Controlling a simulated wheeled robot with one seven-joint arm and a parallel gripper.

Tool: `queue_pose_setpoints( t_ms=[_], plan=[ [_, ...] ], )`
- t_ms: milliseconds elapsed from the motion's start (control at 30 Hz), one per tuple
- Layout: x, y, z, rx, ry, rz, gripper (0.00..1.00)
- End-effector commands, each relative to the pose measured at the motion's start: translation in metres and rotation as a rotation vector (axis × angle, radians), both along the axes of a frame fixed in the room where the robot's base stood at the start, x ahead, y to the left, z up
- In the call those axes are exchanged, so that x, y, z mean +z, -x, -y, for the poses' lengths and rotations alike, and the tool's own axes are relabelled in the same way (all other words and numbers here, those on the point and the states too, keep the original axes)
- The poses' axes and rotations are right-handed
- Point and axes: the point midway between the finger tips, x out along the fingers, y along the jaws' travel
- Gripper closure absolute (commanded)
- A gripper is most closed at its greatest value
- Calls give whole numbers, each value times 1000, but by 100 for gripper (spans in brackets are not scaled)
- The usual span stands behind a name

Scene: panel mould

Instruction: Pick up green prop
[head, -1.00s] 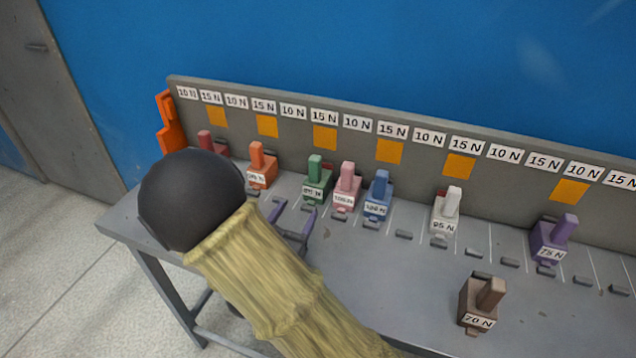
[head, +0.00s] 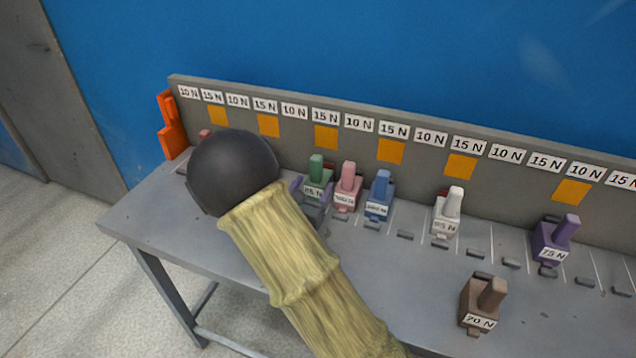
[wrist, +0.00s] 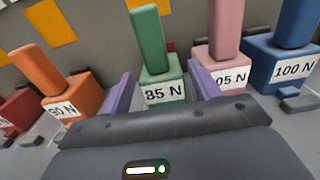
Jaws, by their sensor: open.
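The green prop (head: 316,178) stands upright on the grey table, a block with a post on top and a white label on its front. It also shows in the wrist view (wrist: 150,45), where its label reads 85 N. My gripper (wrist: 160,90) is open, with one purple finger to the left and one to the right of the green block. In the head view my gripper (head: 312,196) is at the green prop, partly hidden behind my arm. I cannot tell whether the fingers touch the block.
A pink prop (head: 347,185) stands close on the right, then a blue one (head: 380,195). An orange prop (wrist: 60,85) stands on the left. White (head: 449,210), purple (head: 555,240) and brown (head: 482,300) props stand further right. A grey labelled panel (head: 420,155) rises behind.

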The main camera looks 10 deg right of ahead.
Motion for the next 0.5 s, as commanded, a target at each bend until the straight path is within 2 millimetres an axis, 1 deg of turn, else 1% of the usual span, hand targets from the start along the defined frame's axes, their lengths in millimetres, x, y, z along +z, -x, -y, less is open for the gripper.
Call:
queue_pose_setpoints(
  t_ms=[300,400,500],
  plan=[
    [-3,-36,23,-1,-1,1,38],
    [-2,-40,26,0,1,1,38],
    [-3,-40,25,3,0,0,38]
  ],
)
